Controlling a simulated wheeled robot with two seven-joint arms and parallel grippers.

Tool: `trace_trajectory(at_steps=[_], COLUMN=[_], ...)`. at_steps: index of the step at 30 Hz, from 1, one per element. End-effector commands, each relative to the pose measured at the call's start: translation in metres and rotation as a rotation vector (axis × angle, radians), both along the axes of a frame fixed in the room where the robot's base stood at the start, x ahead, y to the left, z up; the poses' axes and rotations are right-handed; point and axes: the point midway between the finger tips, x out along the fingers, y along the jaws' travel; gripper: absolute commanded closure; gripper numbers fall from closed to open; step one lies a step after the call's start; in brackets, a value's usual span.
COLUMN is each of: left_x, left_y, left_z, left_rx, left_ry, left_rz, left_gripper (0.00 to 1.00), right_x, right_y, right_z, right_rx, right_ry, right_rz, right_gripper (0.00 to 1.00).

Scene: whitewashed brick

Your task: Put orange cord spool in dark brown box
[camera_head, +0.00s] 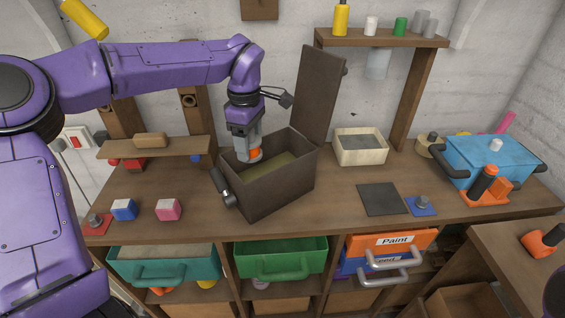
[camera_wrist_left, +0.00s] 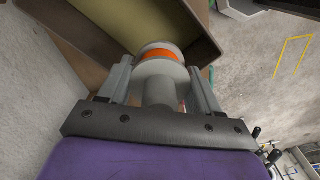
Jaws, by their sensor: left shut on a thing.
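The dark brown box (camera_head: 270,198) stands on the workbench with its lid (camera_head: 316,95) raised upright at the back right. My left gripper (camera_head: 246,150) points down over the box's left part and is shut on the orange cord spool (camera_head: 254,154). In the left wrist view the spool (camera_wrist_left: 160,56) shows grey flanges and an orange cord band between the two fingers (camera_wrist_left: 160,92). The spool is at the box's opening; its exact height against the rim is hard to tell. The box's wall (camera_wrist_left: 190,25) shows beyond it. My right gripper is not in view.
A cream tray (camera_head: 361,148) stands right of the box, with a dark mat (camera_head: 382,199) in front of it. A blue toolbox (camera_head: 492,160) is at the right. A low wooden shelf (camera_head: 155,149) lies left of the box. Blue (camera_head: 124,210) and pink (camera_head: 169,210) blocks sit at the front left.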

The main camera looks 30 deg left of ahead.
Motion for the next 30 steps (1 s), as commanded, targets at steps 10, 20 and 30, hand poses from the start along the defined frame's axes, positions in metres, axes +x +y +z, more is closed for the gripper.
trace_trajectory(at_steps=[10, 20, 30], left_x=[0.002, 0.002, 0.001], left_y=[-0.005, -0.004, -0.003], left_z=[-0.054, -0.1, -0.104], left_rx=[0.0, 0.0, 0.0], left_ry=[0.002, 0.0, 0.0], left_rz=[-0.012, -0.01, -0.009], left_gripper=[0.72, 0.72, 0.72], right_x=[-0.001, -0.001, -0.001], right_y=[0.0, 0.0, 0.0], right_z=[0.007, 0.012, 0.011], right_rx=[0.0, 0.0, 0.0], right_ry=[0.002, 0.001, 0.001], right_rz=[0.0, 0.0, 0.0], right_gripper=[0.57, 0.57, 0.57])
